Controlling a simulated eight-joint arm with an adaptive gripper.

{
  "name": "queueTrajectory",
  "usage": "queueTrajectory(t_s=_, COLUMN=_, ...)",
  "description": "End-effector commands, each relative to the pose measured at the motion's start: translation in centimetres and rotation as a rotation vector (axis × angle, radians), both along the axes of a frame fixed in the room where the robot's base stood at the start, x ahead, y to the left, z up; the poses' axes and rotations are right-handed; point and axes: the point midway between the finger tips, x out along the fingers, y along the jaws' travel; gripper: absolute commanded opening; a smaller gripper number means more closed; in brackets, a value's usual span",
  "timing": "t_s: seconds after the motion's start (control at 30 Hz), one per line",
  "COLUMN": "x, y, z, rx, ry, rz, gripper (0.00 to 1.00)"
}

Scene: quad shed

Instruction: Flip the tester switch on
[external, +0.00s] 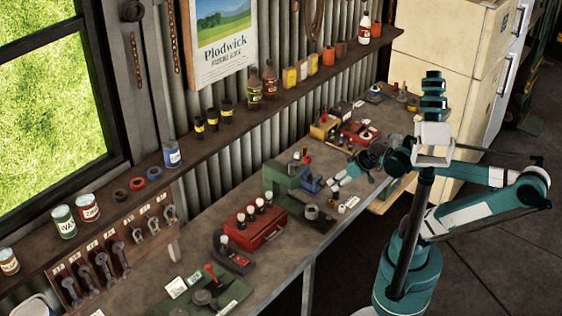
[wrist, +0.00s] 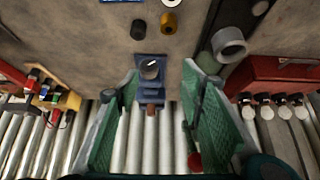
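I cannot tell for sure which thing is the tester. A small blue device (wrist: 147,86) with a round dark knob or dial (wrist: 151,68) lies between my fingers in the wrist view, with a brown piece at its near end. In the external view a blue device (external: 311,183) stands beside a green machine (external: 282,182) on the bench. My gripper (wrist: 155,115) is open and empty, its teal fingers apart to either side of the blue device. In the external view my gripper (external: 344,176) is just right of it. No switch position can be read.
A red box (external: 256,228) with white-topped knobs stands nearer on the bench (external: 240,285). A yellow box (external: 324,127) and red tray (external: 360,133) lie farther back. A grey ring (wrist: 228,44) and small cylinders lie close by. A shelf with bottles runs along the wall.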

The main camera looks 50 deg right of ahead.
Motion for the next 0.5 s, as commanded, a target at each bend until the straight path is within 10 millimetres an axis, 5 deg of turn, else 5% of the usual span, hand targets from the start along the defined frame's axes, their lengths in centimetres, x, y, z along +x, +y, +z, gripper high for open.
queueTrajectory(t_s=0.27, x=0.4, y=-0.4, z=0.5, rx=-0.012, ry=0.005, rz=0.010, gripper=0.01)
queueTrajectory(t_s=0.5, x=1.7, y=-1.7, z=2.0, rx=-0.060, ry=0.026, rz=0.051, gripper=0.00)
